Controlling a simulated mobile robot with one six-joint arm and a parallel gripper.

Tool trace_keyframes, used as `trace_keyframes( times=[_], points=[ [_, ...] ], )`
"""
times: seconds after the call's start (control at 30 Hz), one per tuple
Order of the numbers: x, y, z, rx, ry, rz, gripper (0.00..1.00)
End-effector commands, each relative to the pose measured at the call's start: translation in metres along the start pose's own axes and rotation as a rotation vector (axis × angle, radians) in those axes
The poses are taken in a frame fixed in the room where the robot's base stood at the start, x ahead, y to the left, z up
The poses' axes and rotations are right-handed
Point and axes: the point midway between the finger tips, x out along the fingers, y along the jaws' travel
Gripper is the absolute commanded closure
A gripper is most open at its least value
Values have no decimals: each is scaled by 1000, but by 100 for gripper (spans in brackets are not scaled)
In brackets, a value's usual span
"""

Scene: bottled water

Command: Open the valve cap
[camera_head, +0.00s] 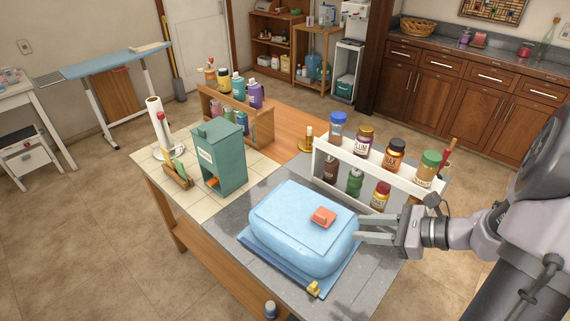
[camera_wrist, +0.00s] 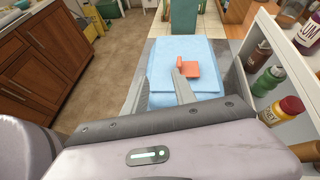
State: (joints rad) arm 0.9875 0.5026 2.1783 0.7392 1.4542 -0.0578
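A light-blue water container (camera_head: 290,240) lies on a blue base on the grey part of the table. An orange-red valve cap (camera_head: 323,216) sits on its top, toward the right side. My gripper (camera_head: 357,229) is just right of the container, with its two fingers apart and nothing between them. Its fingertips point at the container, short of the cap in the head view. In the wrist view, the cap (camera_wrist: 193,68) shows just beyond the right finger, on the blue container (camera_wrist: 200,88). I cannot tell whether finger and cap touch. A yellow tap (camera_head: 313,288) is at the container's front lower edge.
A white rack (camera_head: 330,172) with several bottles stands close behind the container and my gripper. A green dispenser box (camera_head: 220,157) stands left of the container. A wooden bottle rack (camera_head: 262,128) is farther back. The wooden tabletop between the racks has some free room.

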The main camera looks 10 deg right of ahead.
Motion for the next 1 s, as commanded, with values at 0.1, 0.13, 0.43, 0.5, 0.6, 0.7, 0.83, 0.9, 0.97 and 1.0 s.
trace_keyframes(
  times=[0.1,0.13,0.43,0.5,0.6,0.7,0.83,0.9,0.97,1.0],
  points=[
    [-17,-23,-32,152,-75,-113,67],
    [-18,-25,-36,168,-84,-125,67],
    [46,-34,-37,180,-91,-130,67],
    [67,-37,-36,179,-91,-130,67],
    [95,-41,-33,178,-90,-130,67],
    [118,-44,-31,177,-90,-130,67],
    [139,-48,-28,178,-89,-131,67],
    [146,-50,-27,179,-90,-133,67],
    [150,-50,-26,178,-89,-133,67],
    [151,-50,-26,178,-89,-133,67]
  ],
)
